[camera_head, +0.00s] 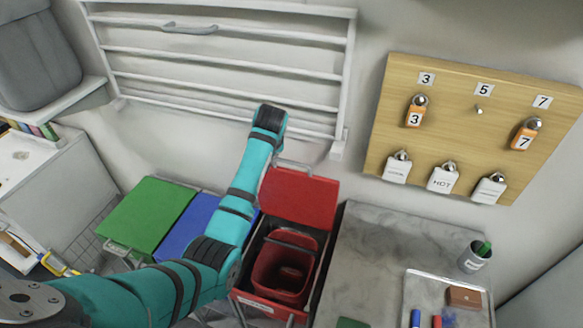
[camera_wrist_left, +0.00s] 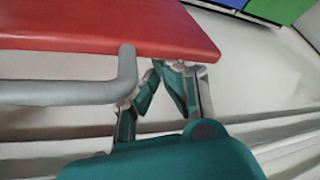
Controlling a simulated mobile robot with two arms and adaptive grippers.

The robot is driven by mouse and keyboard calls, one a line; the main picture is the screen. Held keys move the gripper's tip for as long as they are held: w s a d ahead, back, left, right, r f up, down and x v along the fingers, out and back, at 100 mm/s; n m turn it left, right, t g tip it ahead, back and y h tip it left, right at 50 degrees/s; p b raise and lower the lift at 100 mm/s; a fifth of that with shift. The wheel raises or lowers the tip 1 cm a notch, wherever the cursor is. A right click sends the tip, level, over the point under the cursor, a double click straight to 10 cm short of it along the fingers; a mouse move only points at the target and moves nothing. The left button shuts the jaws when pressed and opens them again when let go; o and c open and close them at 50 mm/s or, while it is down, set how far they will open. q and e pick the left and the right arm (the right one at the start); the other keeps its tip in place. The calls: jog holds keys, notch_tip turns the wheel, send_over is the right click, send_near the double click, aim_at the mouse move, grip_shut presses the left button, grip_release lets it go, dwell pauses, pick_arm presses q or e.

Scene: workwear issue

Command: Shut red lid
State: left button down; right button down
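The red lid (camera_head: 300,198) stands raised at the back of its bin, above the open red bin (camera_head: 286,268). A grey bar handle (camera_head: 294,166) runs along its upper edge. In the left wrist view, the lid (camera_wrist_left: 110,28) fills the top left and the handle (camera_wrist_left: 75,92) crosses below it. My left gripper (camera_wrist_left: 167,72) is right beside the bent end of the handle, near the lid's edge; whether it touches is unclear. Its fingertips are partly hidden, so its opening is unclear. In the head view my arm's wrist hides this gripper. My right gripper is not in view.
Green (camera_head: 148,217) and blue (camera_head: 190,228) lids lie shut left of the red bin. A grey worktop (camera_head: 385,250) with a tray (camera_head: 445,285) and pen cup (camera_head: 474,257) is on the right. A white wall rack (camera_head: 220,62) is behind my arm, with a wooden tag board (camera_head: 450,115) to its right.

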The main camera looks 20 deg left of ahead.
pick_arm(q)
jog(key=shift+s+d+f, duration=0.15)
jog(key=shift+s+f, duration=0.05)
jog(key=shift+f, duration=0.35)
jog(key=s+p, duration=0.2)
jog(key=shift+s+d+p, duration=0.1)
jog(key=shift+p, duration=0.25)
jog(key=shift+s+f, duration=0.25)
jog(key=shift+s, duration=0.3)
notch_tip(320, 180, up, 10)
jog(key=s, duration=0.2)
jog(key=shift+s+r, duration=0.15)
jog(key=shift+s, duration=0.15)
